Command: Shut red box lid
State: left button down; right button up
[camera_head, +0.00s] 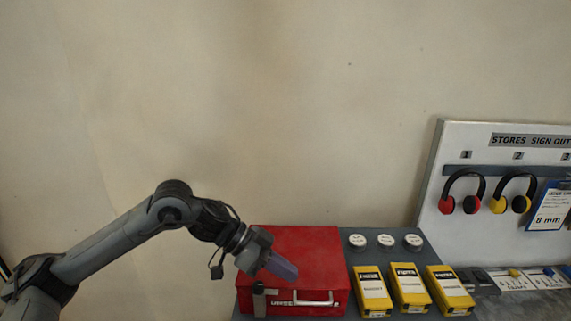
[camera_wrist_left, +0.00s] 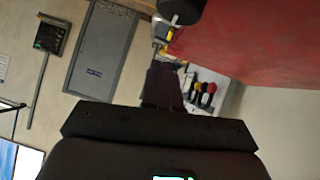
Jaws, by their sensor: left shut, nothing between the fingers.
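The red box (camera_head: 318,262) sits on a grey board, its silver handle (camera_head: 305,303) and white lettering facing front. Its lid looks down over the box, with no interior showing; a small gap cannot be ruled out. My left gripper (camera_head: 284,268) is shut and empty. It appears in front of the lid's left-middle part and hides some of it. I cannot tell whether the fingertips touch the lid. In the left wrist view the shut fingers (camera_wrist_left: 163,88) point away, with a large red surface (camera_wrist_left: 260,38) at upper right. My right gripper is not in view.
Several yellow boxes (camera_head: 409,287) stand right of the red box, with white round discs (camera_head: 385,241) behind them. A stores board (camera_head: 450,150) with ear defenders (camera_head: 462,190) stands at the right.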

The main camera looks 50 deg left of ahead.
pick_arm(q)
jog(key=shift+s+d+f+m+b, duration=0.15)
jog(key=shift+f+m+b, duration=0.15)
jog(key=shift+f+b, duration=0.55)
jog(key=shift+r, duration=0.1)
